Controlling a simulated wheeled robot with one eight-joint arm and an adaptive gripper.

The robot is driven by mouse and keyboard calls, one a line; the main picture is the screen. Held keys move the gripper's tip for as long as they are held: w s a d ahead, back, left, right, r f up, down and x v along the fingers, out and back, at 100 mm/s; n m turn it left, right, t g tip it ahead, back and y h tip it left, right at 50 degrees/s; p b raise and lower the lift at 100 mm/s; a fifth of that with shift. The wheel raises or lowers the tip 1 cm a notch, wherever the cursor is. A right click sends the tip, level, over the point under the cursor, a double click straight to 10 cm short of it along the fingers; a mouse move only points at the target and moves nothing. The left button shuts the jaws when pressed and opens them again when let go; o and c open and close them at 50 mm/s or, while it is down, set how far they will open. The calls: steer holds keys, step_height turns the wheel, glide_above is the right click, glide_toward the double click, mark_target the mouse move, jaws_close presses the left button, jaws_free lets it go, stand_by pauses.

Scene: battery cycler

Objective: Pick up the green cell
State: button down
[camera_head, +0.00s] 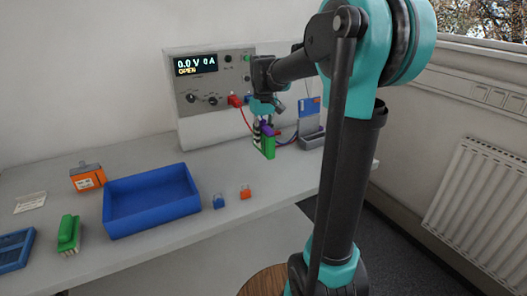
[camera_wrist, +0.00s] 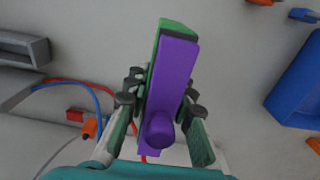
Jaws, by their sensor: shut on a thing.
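The green cell (camera_head: 269,151) is an upright green block on the bench, in front of the cycler. A purple piece with a round knob (camera_wrist: 160,131) covers most of its near face in the wrist view, where a green strip of the cell (camera_wrist: 175,28) shows at the top. I cannot tell whether the purple piece is part of the cell. My gripper (camera_head: 263,122) is at the cell's top, with a finger on each side (camera_wrist: 160,110), shut on it. Whether the cell's base touches the bench is unclear.
The cycler (camera_head: 215,85) reads 0.0 V 0 A OPEN. Red and blue leads lie near the cell, and a grey holder (camera_head: 312,138) stands to its right. A blue tray (camera_head: 150,222), a small blue clip (camera_head: 219,201) and an orange clip (camera_head: 245,192) lie left. Bare bench lies between.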

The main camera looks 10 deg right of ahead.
step_height(320, 180, up, 13)
steer(key=shift+r, duration=0.1)
stand_by(0.5)
